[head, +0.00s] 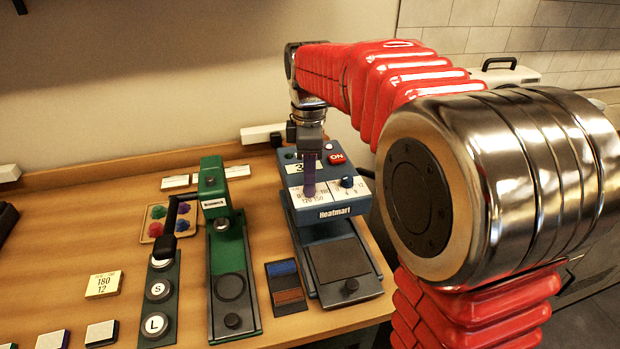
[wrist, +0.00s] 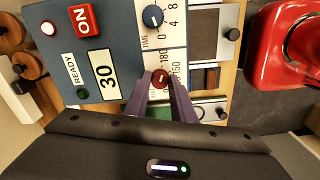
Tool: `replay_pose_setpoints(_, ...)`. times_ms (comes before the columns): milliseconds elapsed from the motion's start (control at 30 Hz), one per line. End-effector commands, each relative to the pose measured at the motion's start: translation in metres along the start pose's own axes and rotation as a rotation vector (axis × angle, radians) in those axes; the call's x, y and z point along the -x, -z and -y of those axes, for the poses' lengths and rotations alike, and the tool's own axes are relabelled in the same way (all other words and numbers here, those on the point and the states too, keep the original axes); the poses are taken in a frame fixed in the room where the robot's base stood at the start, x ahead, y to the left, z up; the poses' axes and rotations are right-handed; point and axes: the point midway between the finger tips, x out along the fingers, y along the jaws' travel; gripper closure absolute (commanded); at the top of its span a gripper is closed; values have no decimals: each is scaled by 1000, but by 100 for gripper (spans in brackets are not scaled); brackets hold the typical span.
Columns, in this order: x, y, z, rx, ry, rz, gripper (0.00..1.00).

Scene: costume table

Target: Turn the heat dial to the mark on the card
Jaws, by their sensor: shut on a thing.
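The blue Heatmari press (head: 333,211) stands at the right of the table. Its heat dial (wrist: 160,77), a small dark red knob, sits by a white scale where 180 and 150 are readable in the wrist view. My gripper (head: 309,188) points down onto the press, and its purple fingers (wrist: 160,92) are shut on the heat dial from both sides. The dial's pointer is too small to read surely. The card (head: 103,284), cream with 180 above 12, lies on the table at the left.
The blue time dial (wrist: 153,17) is beside the heat dial; it also shows in the head view (head: 347,182). A red ON button (wrist: 83,19) and a display reading 30 (wrist: 104,74) are close by. A green press (head: 229,260) stands to the left.

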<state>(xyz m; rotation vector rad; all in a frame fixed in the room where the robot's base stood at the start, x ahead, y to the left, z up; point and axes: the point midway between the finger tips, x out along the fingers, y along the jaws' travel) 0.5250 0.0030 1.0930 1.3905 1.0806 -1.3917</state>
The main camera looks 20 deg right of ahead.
Motion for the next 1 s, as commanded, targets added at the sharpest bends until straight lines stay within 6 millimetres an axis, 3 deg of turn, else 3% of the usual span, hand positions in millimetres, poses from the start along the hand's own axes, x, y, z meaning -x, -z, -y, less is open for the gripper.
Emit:
replay_pose_setpoints(300, 1, 0, -1, 121, -5, -1, 100)
replay_pose_setpoints(767, 1, 0, -1, 136, -6, -1, 100)
replay_pose_setpoints(800, 1, 0, -1, 136, -6, -1, 75)
replay_pose_setpoints(1000, 1, 0, -1, 135, -3, 0, 61)
